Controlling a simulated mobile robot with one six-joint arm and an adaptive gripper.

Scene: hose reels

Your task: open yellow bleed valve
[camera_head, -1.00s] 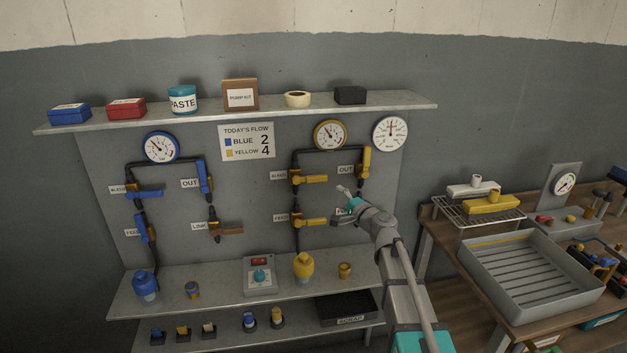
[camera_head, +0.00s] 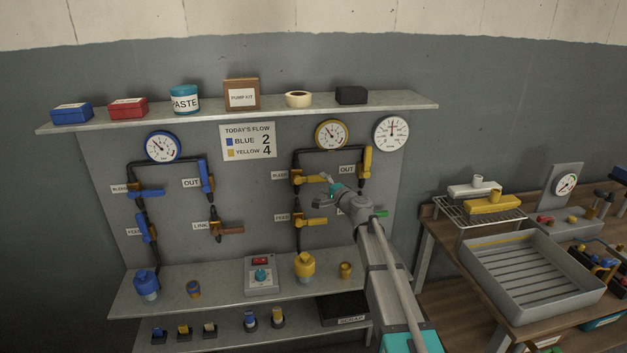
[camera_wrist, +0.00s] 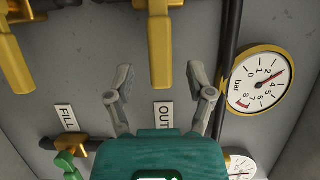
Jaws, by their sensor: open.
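The yellow bleed valve (camera_head: 308,180) sits on the upper left of the yellow pipe loop, beside its BLEED label. Its lever lies horizontal, pointing right. In the wrist view the lever (camera_wrist: 161,50) comes down from the top edge, its free end between the lines of my two fingers. My gripper (camera_head: 325,192) is open at the lever's free end; it also shows in the wrist view (camera_wrist: 158,78), with a finger on each side and gaps to the lever. I cannot tell how deep the fingers reach or whether they touch it.
The yellow feed lever (camera_head: 310,222) is just below, also horizontal. A green lever (camera_wrist: 66,165) by the FILL label and the yellow-rimmed gauge (camera_wrist: 258,80) are close to my gripper.

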